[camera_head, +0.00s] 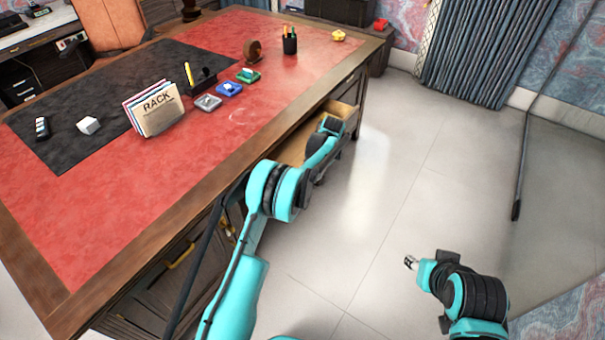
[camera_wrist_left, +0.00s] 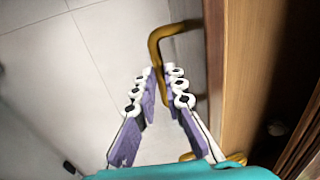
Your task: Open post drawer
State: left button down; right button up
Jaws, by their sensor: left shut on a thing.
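The post drawer (camera_head: 341,108) is pulled out from the right side of the desk. Its light wooden inside shows in the head view. My left arm reaches over to it, and my left gripper (camera_wrist_left: 163,76) is at its front. In the left wrist view, the gripper's fingers are on the gold drawer handle (camera_wrist_left: 155,45). The wooden drawer edge (camera_wrist_left: 247,70) runs along the right of that view. My arm hides part of the drawer in the head view. My right gripper (camera_head: 410,262) hangs over bare floor, away from the desk; its finger gap is too small to judge.
The desk (camera_head: 150,210) carries a rack of papers (camera_head: 155,108), stamps, a pen cup (camera_head: 290,42) and a tape dispenser (camera_head: 252,51). Another gold handle (camera_head: 182,256) is on the desk's near front. Pale tiled floor (camera_head: 385,170) to the right is clear.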

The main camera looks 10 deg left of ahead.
pick_arm(q)
jog(key=s+d, duration=0.4)
jog(key=d, duration=0.8)
jog(key=shift+s+p, duration=0.2)
jog(key=shift+p, duration=0.15)
jog(key=c, duration=1.6)
grip_release()
jog(key=r, duration=0.4)
jog(key=d+r, duration=0.1)
jog(key=r, duration=0.2)
jog(key=d+r, duration=0.1)
jog(key=r, duration=0.3)
jog(key=shift+s+d+r, duration=0.1)
jog(key=shift+s+r, duration=0.25)
